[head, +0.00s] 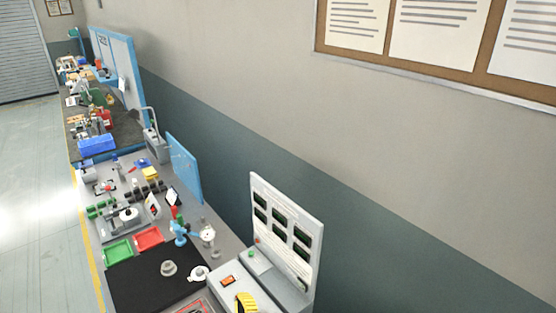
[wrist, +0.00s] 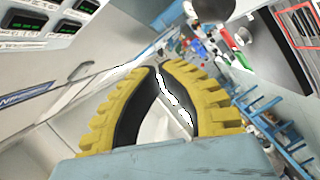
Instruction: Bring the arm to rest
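My gripper (wrist: 160,68) fills the middle of the wrist view. Its two yellow ribbed fingers with black inner pads curve together, and their tips meet or nearly meet. No held object shows between the pads; only pale background shows through the gap. In the head view, a yellow ribbed part that looks like my gripper (head: 245,302) shows at the bottom edge, in front of the upright display panel (head: 286,228). The rest of the arm is not clearly visible.
A grey box with an orange switch (head: 228,281) stands beside the panel. A black mat (head: 150,283) holds small metal parts. Green (head: 118,251) and red (head: 149,238) trays lie behind it. Another cluttered bench stands farther back along the wall; open floor (head: 35,200) lies left.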

